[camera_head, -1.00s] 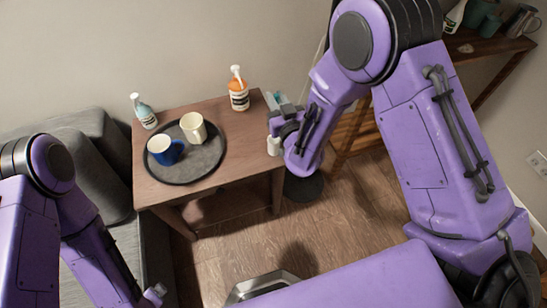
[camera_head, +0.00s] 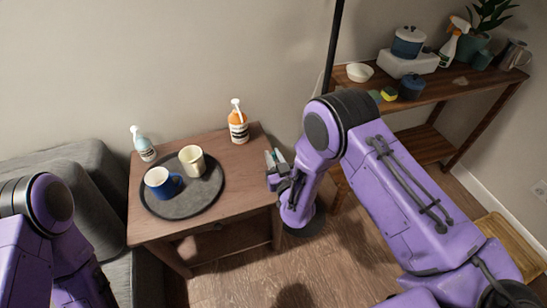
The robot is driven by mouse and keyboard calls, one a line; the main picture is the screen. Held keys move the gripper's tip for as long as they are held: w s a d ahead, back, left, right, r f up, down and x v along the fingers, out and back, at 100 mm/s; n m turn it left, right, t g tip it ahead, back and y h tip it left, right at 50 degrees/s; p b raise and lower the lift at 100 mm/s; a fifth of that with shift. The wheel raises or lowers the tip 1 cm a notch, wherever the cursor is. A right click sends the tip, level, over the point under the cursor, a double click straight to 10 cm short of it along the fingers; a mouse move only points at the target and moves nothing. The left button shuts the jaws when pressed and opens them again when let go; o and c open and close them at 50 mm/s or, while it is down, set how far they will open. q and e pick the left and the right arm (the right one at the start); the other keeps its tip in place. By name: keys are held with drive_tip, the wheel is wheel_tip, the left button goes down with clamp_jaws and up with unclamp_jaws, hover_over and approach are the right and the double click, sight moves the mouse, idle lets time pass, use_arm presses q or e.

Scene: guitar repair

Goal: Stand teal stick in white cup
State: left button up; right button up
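The off-white cup (camera_head: 192,163) stands upright on a dark round tray (camera_head: 188,209), touching or close to a blue mug (camera_head: 160,183) at its left. My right gripper (camera_head: 273,164) is just off the right edge of the side table, apart from the cup and to its right. A small teal piece (camera_head: 281,155) shows at its fingertips, perhaps the teal stick. It is too small to tell whether the fingers are closed on it. My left arm comes in at the lower left, and its gripper is out of the picture.
The brown side table (camera_head: 150,225) also holds an orange spray bottle (camera_head: 238,126) and a pale blue bottle (camera_head: 143,145) behind the tray. A grey sofa (camera_head: 80,165) is at the left. A wooden shelf (camera_head: 440,88) with pots stands at the right. The table's front right is clear.

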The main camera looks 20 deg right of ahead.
drive_tip(key=o, duration=0.4)
drive_tip(key=shift+c, duration=0.2)
drive_tip(key=shift+r+p, duration=0.3)
drive_tip(key=shift+r, duration=0.05)
drive_tip(key=s+b, duration=0.2)
drive_tip(key=s, duration=0.9)
drive_tip(key=s+d+f+m+g+h, duration=0.3)
drive_tip(key=s+d+f+g, duration=0.4)
drive_tip(key=s+d+f, duration=0.3)
drive_tip(key=s+d+f+m+g, duration=0.1)
drive_tip(key=s+f+g, duration=0.3)
drive_tip(key=s, duration=0.4)
drive_tip(key=s+d+f+m+g+h, duration=0.1)
drive_tip(key=s+d+f+m+g, duration=0.1)
drive_tip(key=s, duration=0.6)
wheel_tip(320, 180, down, 2)
drive_tip(key=shift+f+m+g, duration=0.1)
drive_tip(key=shift+m+g, duration=0.5)
drive_tip(key=shift+g, duration=0.3)
